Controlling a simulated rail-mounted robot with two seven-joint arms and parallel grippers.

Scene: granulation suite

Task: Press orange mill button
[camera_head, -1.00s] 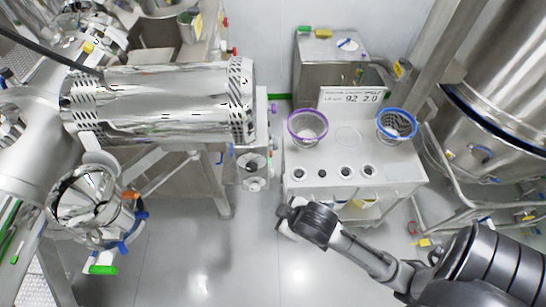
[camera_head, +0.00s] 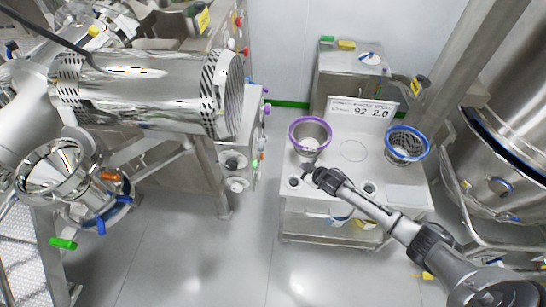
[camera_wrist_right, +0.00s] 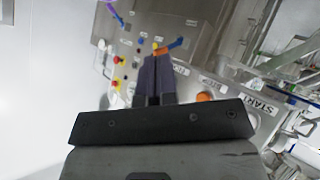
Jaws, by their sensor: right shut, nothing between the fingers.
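My right gripper (camera_head: 309,169) is shut and empty, above the white-topped cart, just below the purple-rimmed bowl in the head view. Its two dark fingers (camera_wrist_right: 153,80) are together in the right wrist view and point towards a metal control panel (camera_wrist_right: 190,65). A round orange button (camera_wrist_right: 205,97) shows on that panel, right of the fingers, beside a START label; the gripper body partly hides it. The fingers look apart from it. My left gripper is not in view.
The cart (camera_head: 410,195) holds a purple-rimmed bowl (camera_head: 311,134), a blue-rimmed basket (camera_head: 407,146) and a sign (camera_head: 362,108). Red and yellow buttons (camera_wrist_right: 118,60) sit on the panel's left. Floor (camera_head: 240,260) before the cart is clear.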

